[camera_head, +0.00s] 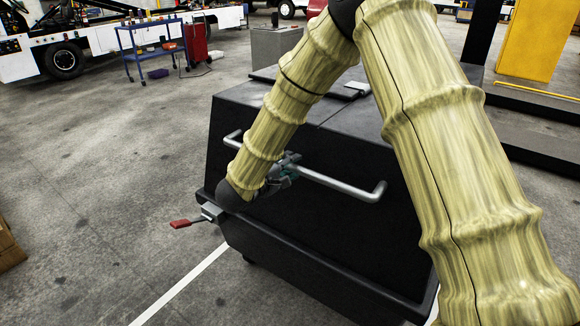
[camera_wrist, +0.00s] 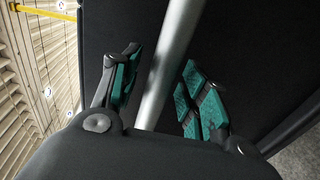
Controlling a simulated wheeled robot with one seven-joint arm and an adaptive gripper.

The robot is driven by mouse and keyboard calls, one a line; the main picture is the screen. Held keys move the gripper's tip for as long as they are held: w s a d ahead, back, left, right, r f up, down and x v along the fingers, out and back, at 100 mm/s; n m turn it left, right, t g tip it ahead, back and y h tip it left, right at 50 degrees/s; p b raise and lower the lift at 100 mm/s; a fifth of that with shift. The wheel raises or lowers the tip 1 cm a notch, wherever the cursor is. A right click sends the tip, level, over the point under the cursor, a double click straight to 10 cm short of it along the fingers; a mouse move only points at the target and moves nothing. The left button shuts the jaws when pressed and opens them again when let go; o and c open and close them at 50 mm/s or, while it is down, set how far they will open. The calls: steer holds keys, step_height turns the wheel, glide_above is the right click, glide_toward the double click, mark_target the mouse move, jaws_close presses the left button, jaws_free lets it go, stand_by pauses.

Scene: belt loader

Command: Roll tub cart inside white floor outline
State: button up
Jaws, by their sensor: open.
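The tub cart (camera_head: 335,232) is a large black box with a lid, standing in front of me. A grey metal handle bar (camera_head: 345,187) runs across its near face. My gripper (camera_head: 288,170) is at the bar, left of its middle, partly hidden by my arm. In the wrist view my gripper (camera_wrist: 158,92) is open, with the bar (camera_wrist: 170,70) passing between its green-padded fingers. Gaps show between the bar and both fingers.
A red pedal (camera_head: 181,224) sticks out at the cart's lower left corner. A blue trolley (camera_head: 150,48), a red cabinet (camera_head: 195,42) and a white vehicle (camera_head: 60,55) stand at the back left. A yellow panel (camera_head: 538,40) stands at the back right.

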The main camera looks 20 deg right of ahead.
steer(key=shift+w+d, duration=0.15)
steer(key=shift+d, duration=0.05)
jaws_close()
stand_by(0.3)
